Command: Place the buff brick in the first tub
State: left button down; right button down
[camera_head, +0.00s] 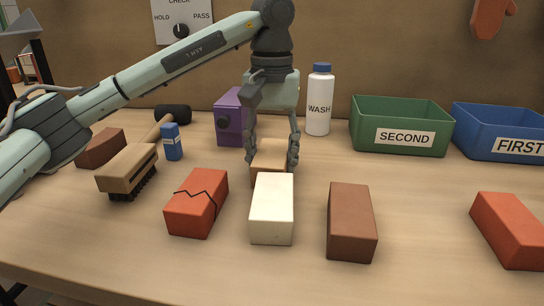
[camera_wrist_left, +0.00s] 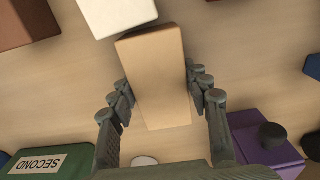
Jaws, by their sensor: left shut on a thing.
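The buff brick (camera_head: 270,156) is between the fingers of my left gripper (camera_head: 271,158), just behind the cream brick. In the left wrist view the buff brick (camera_wrist_left: 156,75) shows large, with the fingers of my left gripper (camera_wrist_left: 160,95) closed along its two sides. The first tub, blue and labelled FIRST (camera_head: 498,134), stands at the far right, cut by the picture edge. My right gripper is not in view.
The green SECOND tub (camera_head: 402,128) and the WASH bottle (camera_head: 319,105) stand between my left gripper and the first tub. In front are a cracked red brick (camera_head: 197,205), the cream brick (camera_head: 272,208), a brown brick (camera_head: 350,222) and a red brick (camera_head: 508,228). A purple object (camera_head: 229,118) stands behind.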

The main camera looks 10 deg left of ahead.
pick_arm(q)
jog(key=c, duration=0.7)
grip_release()
jog(key=shift+f, duration=0.1)
jog(key=shift+c, duration=0.2)
